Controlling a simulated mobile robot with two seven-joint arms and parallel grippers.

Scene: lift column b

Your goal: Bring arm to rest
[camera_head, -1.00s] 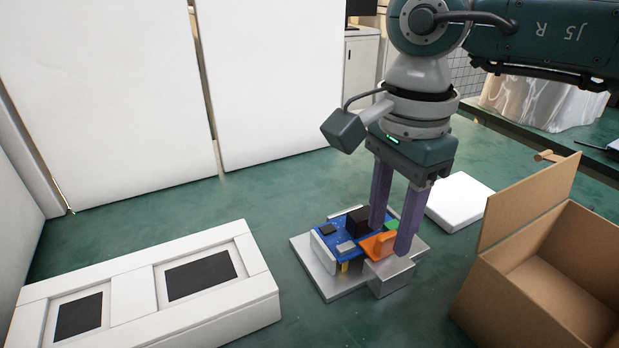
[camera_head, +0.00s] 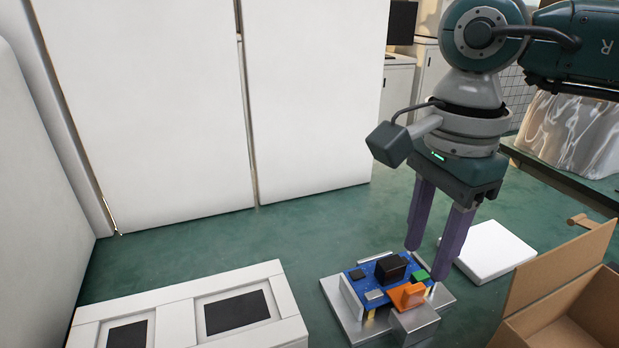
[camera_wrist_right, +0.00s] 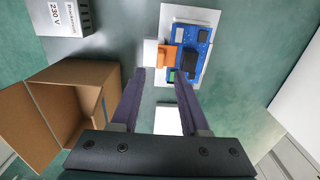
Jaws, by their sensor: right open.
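My right gripper (camera_head: 427,262) is open and empty, with its purple fingers pointing down. It hangs above and slightly behind a blue circuit board (camera_head: 408,262), which sits on a grey metal fixture (camera_head: 343,315). The board carries a black block, a green part and an orange part (camera_head: 407,296) at its right front. In the right wrist view the fingers (camera_wrist_right: 158,74) are spread apart with nothing between them, and the board (camera_wrist_right: 202,48) lies beyond their tips. My left gripper does not show in either view.
A cardboard box (camera_head: 560,275) stands open at the right. A white flat block (camera_head: 494,252) lies behind the fixture. A white tray with dark pads (camera_head: 285,297) is at the lower left. White panels (camera_head: 310,100) stand at the back. A box marked 230 V (camera_wrist_right: 66,17) shows in the wrist view.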

